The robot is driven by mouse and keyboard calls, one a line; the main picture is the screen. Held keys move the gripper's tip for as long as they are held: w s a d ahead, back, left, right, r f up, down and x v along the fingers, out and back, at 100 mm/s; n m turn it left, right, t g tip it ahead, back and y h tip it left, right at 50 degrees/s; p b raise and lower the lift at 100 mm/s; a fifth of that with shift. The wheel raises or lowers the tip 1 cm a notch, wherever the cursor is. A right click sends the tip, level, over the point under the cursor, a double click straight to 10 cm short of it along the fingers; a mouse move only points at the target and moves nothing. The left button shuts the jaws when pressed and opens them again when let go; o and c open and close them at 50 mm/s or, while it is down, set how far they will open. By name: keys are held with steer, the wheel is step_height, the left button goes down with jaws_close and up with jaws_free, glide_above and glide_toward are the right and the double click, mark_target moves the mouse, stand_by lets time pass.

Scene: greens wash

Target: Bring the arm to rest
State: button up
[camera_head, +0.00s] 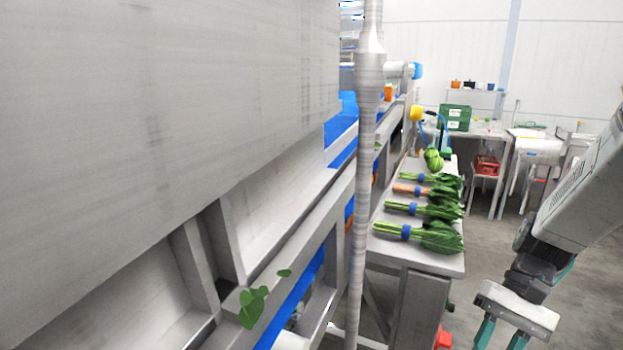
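My gripper (500,335) hangs at the lower right, at the end of my grey arm, pointing down. Its two teal fingers stand apart with nothing seen between them; their tips are cut off by the bottom edge. The gripper is to the right of the table with greens and in front of its near end, apart from it. The arm link above it runs up to the right edge of the picture.
A steel table (440,262) holds several bunches of greens (425,235) with blue bands. A metal pole (364,200) and large steel machine (150,120) fill the left. Loose leaves (252,305) lie on the machine's frame. Grey floor (485,250) is open between table and arm.

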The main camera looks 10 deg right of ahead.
steer(key=s+a+r+n+t+h, duration=0.2)
steer(key=a+r+n+h, duration=0.1)
steer(key=r, duration=0.3)
steer(key=s+a+r+n+t+h, duration=0.2)
steer(key=s+a+r+t+h, duration=0.1)
steer(key=a+r, duration=0.2)
steer(key=shift+r+n+h, duration=0.3)
steer(key=shift+r+n, duration=0.1)
steer(key=shift+r, duration=0.25)
steer(key=shift+a+r, duration=0.15)
steer(key=shift+a, duration=0.15)
steer(key=c, duration=0.3)
steer(key=shift+a, duration=0.1)
jaws_close()
